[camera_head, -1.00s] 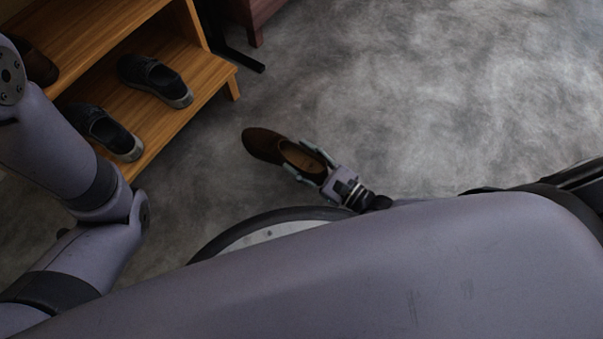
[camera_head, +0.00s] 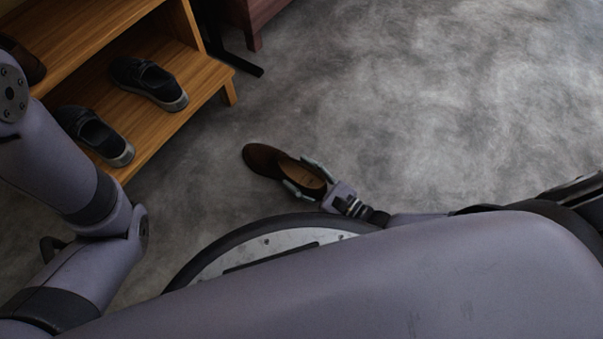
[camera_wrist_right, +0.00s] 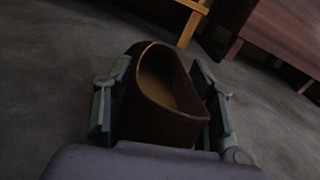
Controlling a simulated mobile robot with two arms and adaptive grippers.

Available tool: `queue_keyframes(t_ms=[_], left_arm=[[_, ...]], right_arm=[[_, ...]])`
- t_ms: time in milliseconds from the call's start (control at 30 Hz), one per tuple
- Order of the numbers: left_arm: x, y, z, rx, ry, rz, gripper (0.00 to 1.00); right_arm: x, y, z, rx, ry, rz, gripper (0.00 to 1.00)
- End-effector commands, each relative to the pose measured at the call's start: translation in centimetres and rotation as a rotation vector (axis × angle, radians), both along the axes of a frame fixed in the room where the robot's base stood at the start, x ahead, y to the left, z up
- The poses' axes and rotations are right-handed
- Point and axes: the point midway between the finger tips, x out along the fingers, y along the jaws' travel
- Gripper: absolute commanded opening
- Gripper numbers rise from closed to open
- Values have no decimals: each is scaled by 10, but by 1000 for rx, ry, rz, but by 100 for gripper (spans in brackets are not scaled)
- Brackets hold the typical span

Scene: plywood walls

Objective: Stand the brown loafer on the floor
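The brown loafer (camera_head: 263,160) is at the middle of the head view, over the grey floor, toe pointing up-left toward the shelf and opening facing up. My right gripper (camera_head: 308,176) has one finger on each side of its heel end. In the right wrist view the loafer (camera_wrist_right: 158,115) sits between both fingers (camera_wrist_right: 160,108), which look pressed against its sides. It looks roughly level; I cannot tell whether its sole touches the floor. My left arm comes in at the left of the head view; its gripper is not visible.
A wooden shelf (camera_head: 186,68) stands at the upper left, with black shoes (camera_head: 149,82) on its lower board and a dark brown shoe above. A reddish-brown cabinet (camera_head: 262,14) stands behind. The floor (camera_head: 430,110) to the right is clear.

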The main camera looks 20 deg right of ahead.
Motion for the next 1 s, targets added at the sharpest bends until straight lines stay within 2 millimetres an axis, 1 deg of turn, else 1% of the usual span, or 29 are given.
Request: queue_keyframes(t_ms=[33,200,467,567,667,1000], left_arm=[[0,0,0,0,0,0,40],[0,0,0,0,0,0,40],[0,0,1,0,0,1,40],[0,0,5,0,1,1,40],[0,0,11,0,1,1,40],[0,0,37,0,1,1,40]], right_arm=[[0,0,0,-1,1,0,56],[0,0,0,-1,1,0,67],[0,0,0,0,0,0,67],[0,0,5,-1,-1,0,67],[-10,-7,4,-5,4,0,67],[-70,-47,5,-3,5,-1,67]])
